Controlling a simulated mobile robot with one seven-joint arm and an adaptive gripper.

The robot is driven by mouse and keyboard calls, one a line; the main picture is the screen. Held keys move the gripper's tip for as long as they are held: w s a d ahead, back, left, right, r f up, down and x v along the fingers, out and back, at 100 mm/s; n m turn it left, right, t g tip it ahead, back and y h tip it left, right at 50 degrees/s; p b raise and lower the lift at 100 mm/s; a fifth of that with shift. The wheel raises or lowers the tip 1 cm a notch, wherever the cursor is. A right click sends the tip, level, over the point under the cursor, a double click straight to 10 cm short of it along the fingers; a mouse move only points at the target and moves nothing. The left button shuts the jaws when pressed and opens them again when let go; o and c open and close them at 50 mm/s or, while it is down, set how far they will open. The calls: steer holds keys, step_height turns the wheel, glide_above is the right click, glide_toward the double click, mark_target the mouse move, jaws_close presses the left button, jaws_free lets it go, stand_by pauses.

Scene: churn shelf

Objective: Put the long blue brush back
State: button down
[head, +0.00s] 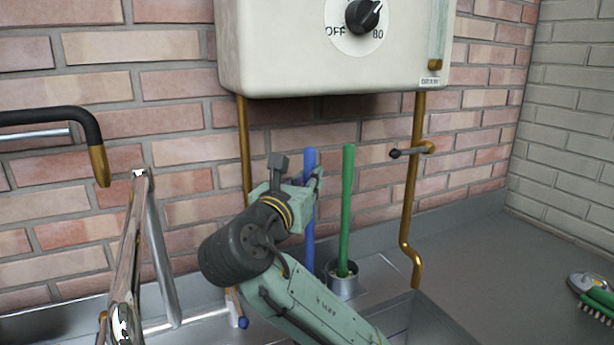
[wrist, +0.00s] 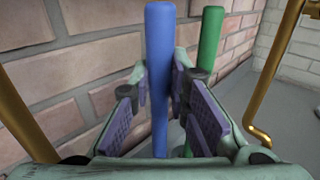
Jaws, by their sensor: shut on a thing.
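The long blue brush (head: 309,232) shows as an upright blue handle, left of a green handle. My gripper (head: 312,180) is shut around its upper part. In the wrist view the blue handle (wrist: 160,75) stands between the two finger pads of my gripper (wrist: 163,95). The brush's lower end is hidden behind my arm in the head view. A metal cup (head: 342,284) on the counter holds the green-handled brush (head: 346,205). I cannot tell whether the blue brush's lower end is in a holder.
A white water heater (head: 290,60) hangs on the brick wall above. A brass pipe (head: 415,190) with a tap is to the right of the green handle. A sink basin edge lies in front. A green scrubbing brush (head: 597,305) lies far right; the counter between is clear.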

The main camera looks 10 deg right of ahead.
steer(key=shift+f+b, duration=0.25)
steer(key=shift+b, duration=0.05)
steer(key=c, duration=1.5)
jaws_free()
steer(key=shift+c, duration=0.2)
steer(key=shift+r, duration=0.1)
steer(key=shift+r+p, duration=0.25)
steer(key=shift+p, duration=0.05)
steer(key=p+v, duration=0.1)
steer(key=v, duration=0.4)
steer(key=shift+s+a+r, duration=0.15)
steer(key=shift+a, duration=0.05)
steer(key=shift+f+p+v, duration=0.25)
steer(key=shift+p+v, duration=0.85)
steer(key=shift+p, duration=0.15)
